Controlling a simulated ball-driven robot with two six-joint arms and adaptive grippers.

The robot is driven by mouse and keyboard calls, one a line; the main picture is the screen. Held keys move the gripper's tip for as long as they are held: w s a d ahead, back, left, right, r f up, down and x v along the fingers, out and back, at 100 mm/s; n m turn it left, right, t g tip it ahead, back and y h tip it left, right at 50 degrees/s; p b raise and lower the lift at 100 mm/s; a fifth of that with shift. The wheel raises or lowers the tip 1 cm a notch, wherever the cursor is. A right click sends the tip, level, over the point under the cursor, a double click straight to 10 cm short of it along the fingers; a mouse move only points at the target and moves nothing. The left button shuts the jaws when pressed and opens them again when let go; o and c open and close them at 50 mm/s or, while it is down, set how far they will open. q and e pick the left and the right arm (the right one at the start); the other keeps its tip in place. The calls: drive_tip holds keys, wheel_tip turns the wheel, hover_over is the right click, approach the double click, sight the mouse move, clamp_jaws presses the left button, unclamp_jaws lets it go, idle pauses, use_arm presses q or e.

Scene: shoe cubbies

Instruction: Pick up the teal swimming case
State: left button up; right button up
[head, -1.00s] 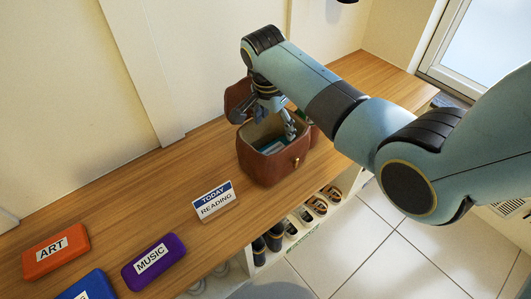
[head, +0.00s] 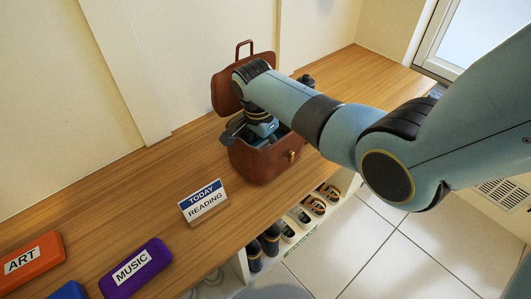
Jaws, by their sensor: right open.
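No case with a readable swimming label shows. An open brown leather bag (head: 262,166) stands on the wooden bench, its lid raised at the back with the handle up. Inside it, partly hidden by my arm, is a dark teal item (head: 270,142); I cannot tell whether it is the swimming case. My right gripper (head: 255,133) is low over the bag's opening, pointing down, jaws open. One dark finger shows at the bag's left rim; the other fingertip is hidden. My left gripper is out of view.
A "TODAY READING" sign (head: 204,202) stands left of the bag. An orange ART case (head: 28,264), a purple MUSIC case (head: 136,268) and a blue case (head: 68,291) lie at the front left. Shoes (head: 298,214) sit in cubbies below the bench (head: 110,200).

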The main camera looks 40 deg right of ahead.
drive_tip(key=c, duration=1)
